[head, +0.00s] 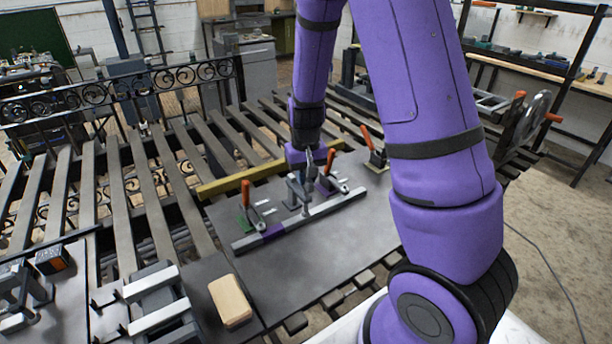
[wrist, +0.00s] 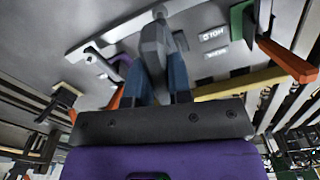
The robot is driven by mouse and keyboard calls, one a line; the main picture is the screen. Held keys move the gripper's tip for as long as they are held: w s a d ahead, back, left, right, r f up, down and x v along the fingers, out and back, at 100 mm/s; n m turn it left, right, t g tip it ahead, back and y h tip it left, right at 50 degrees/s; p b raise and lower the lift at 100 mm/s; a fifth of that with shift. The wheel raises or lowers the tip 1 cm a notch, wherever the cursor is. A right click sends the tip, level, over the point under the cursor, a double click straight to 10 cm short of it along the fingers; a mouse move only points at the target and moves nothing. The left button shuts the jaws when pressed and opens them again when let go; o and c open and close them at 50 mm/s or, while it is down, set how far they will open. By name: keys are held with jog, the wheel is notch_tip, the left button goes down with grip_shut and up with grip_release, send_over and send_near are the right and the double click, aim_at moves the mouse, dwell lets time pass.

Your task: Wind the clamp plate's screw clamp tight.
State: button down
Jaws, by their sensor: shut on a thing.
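The clamp plate (head: 300,258) is a flat dark grey sheet on the slatted bench. The screw clamp (head: 293,191) is a grey upright near the plate's middle, behind a long pale bar. My gripper (head: 306,180) points down at it from above and partly hides it. In the wrist view my two blue-grey fingers (wrist: 156,82) are shut on a grey part of the screw clamp (wrist: 154,42). How far the screw is wound, and whether its foot touches the bar, I cannot tell.
Orange-handled toggle clamps stand left (head: 246,197) and right (head: 328,164) of the screw clamp, close to my gripper. Another orange-handled clamp (head: 372,150) is further right. A yellow bar (head: 240,180) lies behind. A wooden block (head: 230,301) lies at the front left. The plate's front is clear.

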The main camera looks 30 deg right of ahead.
jog(key=shift+m, duration=0.9)
jog(key=c, duration=1)
grip_release()
jog(key=shift+c, duration=0.2)
jog(key=shift+r, duration=0.15)
notch_tip(320, 180, up, 11)
jog(key=shift+f, duration=0.2)
